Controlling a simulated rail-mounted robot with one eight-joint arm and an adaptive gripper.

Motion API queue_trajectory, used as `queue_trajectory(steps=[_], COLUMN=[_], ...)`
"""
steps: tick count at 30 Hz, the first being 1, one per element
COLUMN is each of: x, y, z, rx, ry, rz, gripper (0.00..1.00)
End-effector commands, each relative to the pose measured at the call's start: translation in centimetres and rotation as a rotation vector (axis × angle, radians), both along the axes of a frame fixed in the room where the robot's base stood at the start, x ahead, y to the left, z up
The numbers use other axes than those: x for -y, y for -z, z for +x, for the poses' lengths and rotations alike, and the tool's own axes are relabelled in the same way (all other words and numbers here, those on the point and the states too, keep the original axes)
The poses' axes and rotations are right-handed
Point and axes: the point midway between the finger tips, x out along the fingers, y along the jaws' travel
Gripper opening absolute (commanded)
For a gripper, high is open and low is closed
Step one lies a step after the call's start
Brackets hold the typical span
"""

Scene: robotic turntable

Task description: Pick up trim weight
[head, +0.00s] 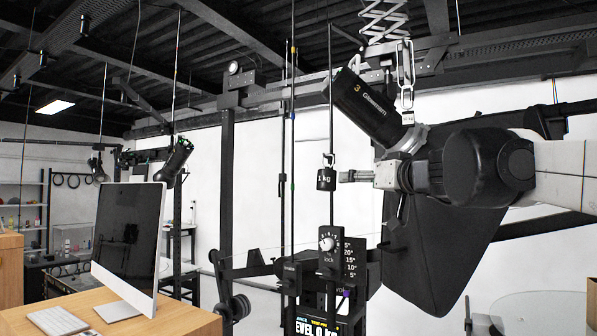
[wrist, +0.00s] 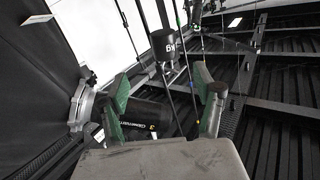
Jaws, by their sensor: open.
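The trim weight (head: 326,180) is a small black cylinder marked "1 kg" with a metal hook on top. It hangs upright near a thin vertical rod, at the middle of the head view. My gripper (head: 345,176) comes from the right, level with the weight, with its tips close to the weight's right side. In the wrist view the weight (wrist: 165,45) shows at the top, just beyond and between the green-padded fingers of my gripper (wrist: 162,78). The fingers are apart with nothing between the pads. Whether the tips touch the weight cannot be told.
A control box with a dial (head: 330,245) stands below the weight. Thin vertical rods (head: 292,150) rise to its left. A black lamp (head: 366,104) hangs above my gripper. A monitor (head: 128,237) stands on a wooden desk (head: 185,322) at left.

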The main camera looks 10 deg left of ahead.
Motion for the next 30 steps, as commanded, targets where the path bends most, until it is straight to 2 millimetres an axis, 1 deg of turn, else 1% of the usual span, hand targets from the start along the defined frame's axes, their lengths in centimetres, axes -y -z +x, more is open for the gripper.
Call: queue_trajectory(steps=[1,3,7,15,18,21,26,30], x=[0.0,-0.1,-0.8,-3.2,-3.8,-4.2,-4.6,-5.3], y=[-0.9,-1.3,-1.4,-1.3,-1.4,-1.3,-1.3,-1.4], z=[0.5,1.0,2.2,5.9,7.0,7.8,8.3,9.5], rx=[0.009,0.015,0.018,0.017,0.017,0.017,0.016,0.016], ry=[0.005,0.009,0.009,0.008,0.009,0.008,0.008,0.008], rz=[0.004,0.008,0.009,0.009,0.009,0.009,0.009,0.009], gripper=[0.65,0.65,0.65,0.65,0.65,0.65,0.65,0.65])
